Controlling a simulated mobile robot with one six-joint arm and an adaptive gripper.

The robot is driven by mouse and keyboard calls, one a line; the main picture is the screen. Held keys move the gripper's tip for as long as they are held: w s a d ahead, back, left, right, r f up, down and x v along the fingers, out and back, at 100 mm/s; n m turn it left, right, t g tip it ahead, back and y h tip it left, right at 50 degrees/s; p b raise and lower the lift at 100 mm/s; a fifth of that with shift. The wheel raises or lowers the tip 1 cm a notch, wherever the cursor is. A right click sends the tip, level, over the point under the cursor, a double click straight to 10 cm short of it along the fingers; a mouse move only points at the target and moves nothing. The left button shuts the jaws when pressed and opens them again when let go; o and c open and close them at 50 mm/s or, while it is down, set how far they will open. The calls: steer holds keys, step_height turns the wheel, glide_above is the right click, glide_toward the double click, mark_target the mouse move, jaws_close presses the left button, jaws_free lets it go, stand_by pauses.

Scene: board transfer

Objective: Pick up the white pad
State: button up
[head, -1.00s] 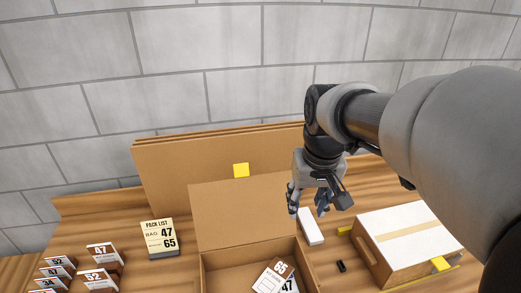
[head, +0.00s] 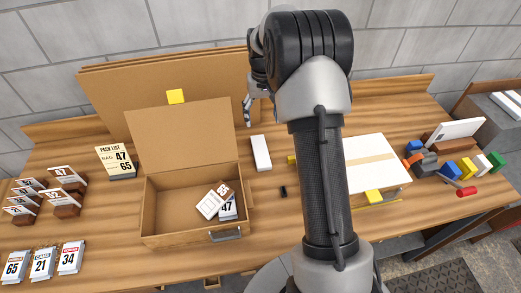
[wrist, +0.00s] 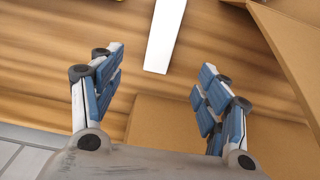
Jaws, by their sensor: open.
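The white pad (head: 261,153) is a narrow white block lying on the wooden table, just right of the open cardboard box. In the wrist view the white pad (wrist: 164,38) shows beyond the fingertips, roughly between them, with its far end cut off by the frame edge. My gripper (wrist: 162,75) is open and empty, its two blue-padded fingers wide apart. In the head view my gripper (head: 248,108) is mostly hidden behind my arm, with one finger showing above and behind the pad. It does not touch the pad.
The open cardboard box (head: 160,232) holds several number cards. A small black item (head: 283,191) lies right of the pad. A white-topped box (head: 368,160) stands further right, partly behind my arm. A pack list sign (head: 117,161) stands left. Tall cardboard sheets (head: 120,102) lean behind.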

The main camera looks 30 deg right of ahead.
steer(key=b, duration=0.3)
glide_above(261, 150)
step_height(261, 150, down, 11)
steer(key=shift+s+f, duration=0.15)
steer(key=shift+f+b, duration=0.6)
steer(key=shift+f, duration=2.4)
steer(key=shift+r, duration=0.1)
steer(key=c, duration=1)
